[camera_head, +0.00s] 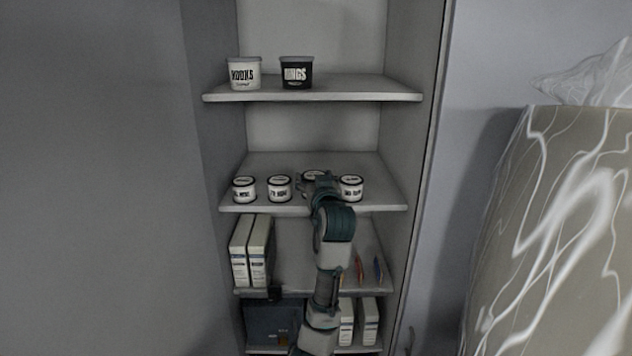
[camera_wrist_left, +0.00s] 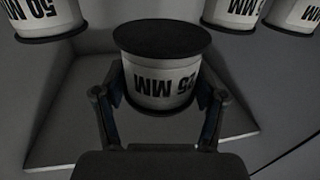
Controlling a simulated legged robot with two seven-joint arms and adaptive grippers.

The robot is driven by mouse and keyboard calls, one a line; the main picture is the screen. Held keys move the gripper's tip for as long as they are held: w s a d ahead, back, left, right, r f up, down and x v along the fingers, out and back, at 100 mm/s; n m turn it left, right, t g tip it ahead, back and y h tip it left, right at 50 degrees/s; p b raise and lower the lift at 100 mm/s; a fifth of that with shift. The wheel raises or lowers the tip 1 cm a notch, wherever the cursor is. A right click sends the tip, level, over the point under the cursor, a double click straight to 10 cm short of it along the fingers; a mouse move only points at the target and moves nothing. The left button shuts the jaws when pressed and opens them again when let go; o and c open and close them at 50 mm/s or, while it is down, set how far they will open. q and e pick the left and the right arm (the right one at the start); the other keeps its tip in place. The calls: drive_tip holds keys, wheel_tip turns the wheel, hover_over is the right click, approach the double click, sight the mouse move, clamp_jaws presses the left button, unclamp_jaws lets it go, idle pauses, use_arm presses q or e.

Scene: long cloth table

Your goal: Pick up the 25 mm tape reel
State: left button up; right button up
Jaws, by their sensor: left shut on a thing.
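The 25 mm tape reel (camera_wrist_left: 160,82), white with dark end discs, stands between the fingers of my left gripper (camera_wrist_left: 160,96) in the wrist view, its label upside down there. The fingers are shut on its sides. In the head view the reel (camera_head: 312,174) shows only in part behind my left gripper (camera_head: 318,186), at the second shelf from the top. I cannot tell whether it touches the shelf. My right gripper is not in view.
A 50 mm reel (camera_head: 351,188) stands right of the held reel, and two more reels (camera_head: 279,188) (camera_head: 244,189) stand left. The shelf above (camera_head: 350,90) holds two tubs. Boxes (camera_head: 250,250) stand below. Cabinet walls close both sides.

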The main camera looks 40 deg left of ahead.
use_arm(q)
drive_tip(key=s+d+r+b, duration=0.1)
drive_tip(key=s+d, duration=0.5)
drive_tip(key=s, duration=0.2)
drive_tip(key=shift+d+b, duration=0.2)
drive_tip(key=shift+b, duration=0.15)
